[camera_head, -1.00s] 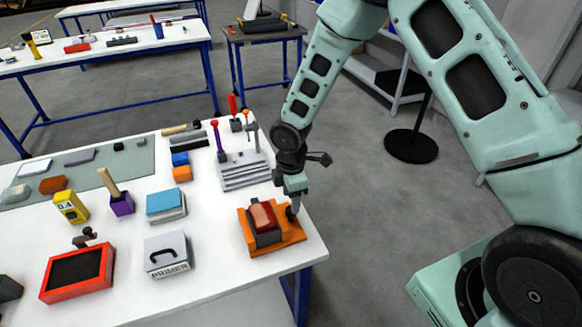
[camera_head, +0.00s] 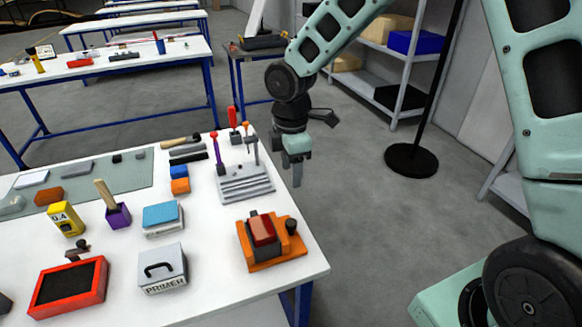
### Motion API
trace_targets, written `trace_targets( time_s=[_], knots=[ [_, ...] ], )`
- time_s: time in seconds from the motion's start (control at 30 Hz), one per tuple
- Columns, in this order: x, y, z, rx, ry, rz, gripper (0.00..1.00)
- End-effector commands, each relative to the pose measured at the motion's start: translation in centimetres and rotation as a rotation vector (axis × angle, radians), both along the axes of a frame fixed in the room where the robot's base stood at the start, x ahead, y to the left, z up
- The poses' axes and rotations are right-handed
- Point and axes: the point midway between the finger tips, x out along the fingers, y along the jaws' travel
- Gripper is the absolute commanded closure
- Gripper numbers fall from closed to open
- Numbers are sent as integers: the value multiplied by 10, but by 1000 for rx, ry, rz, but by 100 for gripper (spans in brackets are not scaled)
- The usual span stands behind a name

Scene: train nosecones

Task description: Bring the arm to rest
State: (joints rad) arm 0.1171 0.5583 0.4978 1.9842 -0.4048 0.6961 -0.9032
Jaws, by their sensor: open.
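My gripper (camera_head: 297,172) hangs at the end of my green arm, pointing down, in the upper middle of the head view. It is past the right edge of the white table (camera_head: 205,250), with grey floor behind it. It appears empty and touches nothing. The orange fixture (camera_head: 270,258) with a dark block and a red piece (camera_head: 262,229) on it sits at the table's right corner, below and left of my gripper. A black knob (camera_head: 291,226) stands on the fixture's right side.
A grey rack with upright tools (camera_head: 245,184) stands on the table left of my gripper. A primer box (camera_head: 162,271) and a red tray (camera_head: 68,288) lie nearer. A black-based stand (camera_head: 411,160) and shelves (camera_head: 385,52) are at the right. Open floor lies between.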

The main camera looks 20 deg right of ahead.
Motion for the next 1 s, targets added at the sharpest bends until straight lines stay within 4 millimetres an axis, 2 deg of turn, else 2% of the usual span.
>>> trace_targets(
  time_s=[0.27,0.37,0.47,0.6,0.7,0.8,0.9,1.0],
  knots=[
    [0,0,0,0,0,-1,48],
    [-18,13,5,-2,-1,-43,48],
    [-55,33,14,-4,-1,-145,48],
    [-128,57,26,0,0,-360,48],
    [-178,64,29,11,4,-521,48],
    [-219,64,29,25,8,-663,48],
    [-247,62,28,39,15,-770,48],
    [-262,61,27,47,22,-833,48]
  ],
)
